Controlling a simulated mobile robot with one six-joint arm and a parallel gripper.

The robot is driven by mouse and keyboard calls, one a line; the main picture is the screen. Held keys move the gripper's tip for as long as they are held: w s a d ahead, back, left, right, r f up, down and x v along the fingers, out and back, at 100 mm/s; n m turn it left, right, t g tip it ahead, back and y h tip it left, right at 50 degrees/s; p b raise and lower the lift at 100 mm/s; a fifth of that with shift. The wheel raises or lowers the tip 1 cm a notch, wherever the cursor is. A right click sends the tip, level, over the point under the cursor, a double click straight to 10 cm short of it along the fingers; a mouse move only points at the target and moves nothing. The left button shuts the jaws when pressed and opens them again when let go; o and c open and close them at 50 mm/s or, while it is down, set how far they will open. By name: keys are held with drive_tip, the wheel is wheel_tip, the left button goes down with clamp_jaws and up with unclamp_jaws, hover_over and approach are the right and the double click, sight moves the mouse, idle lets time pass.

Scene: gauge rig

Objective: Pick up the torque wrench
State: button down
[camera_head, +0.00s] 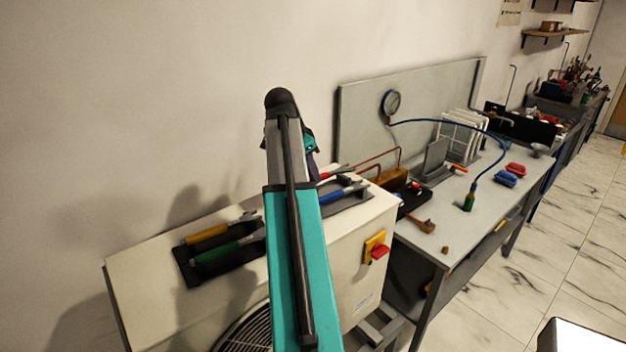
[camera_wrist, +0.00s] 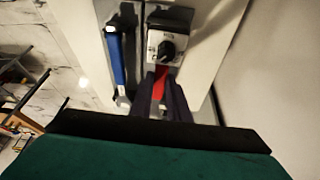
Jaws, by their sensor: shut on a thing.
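My gripper (camera_wrist: 162,82) is shut on a red-handled tool (camera_wrist: 158,90), whose red part shows between the dark fingers in the wrist view. I cannot tell for certain whether this is the torque wrench. A blue-handled wrench (camera_wrist: 117,58) lies beside it, apart from the fingers. In the head view the blue-handled wrench (camera_head: 338,194) lies in a dark holder on top of the cream cabinet. The red-handled tool (camera_head: 324,175) shows partly there behind my arm, which hides the fingertips.
A dark tray (camera_head: 184,268) with yellow- and green-handled tools lies on the cream cabinet (camera_head: 135,270). A small knobbed device (camera_wrist: 168,47) sits close to my fingers. A grey bench (camera_head: 440,240) with a gauge (camera_head: 391,102), blue hose and blocks stands to the right. A wall rises behind.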

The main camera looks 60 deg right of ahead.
drive_tip(key=shift+s+r+b, duration=0.15)
drive_tip(key=shift+r+b, duration=0.2)
drive_tip(key=shift+r, duration=0.25)
drive_tip(key=s+d+r+b, duration=0.1)
drive_tip(key=s+b, duration=0.3)
drive_tip(key=s, duration=1.1)
drive_tip(key=shift+s+d+r, duration=0.3)
drive_tip(key=shift+s+d, duration=0.05)
drive_tip(key=shift+d, duration=0.25)
drive_tip(key=c, duration=2.4)
unclamp_jaws()
clamp_jaws()
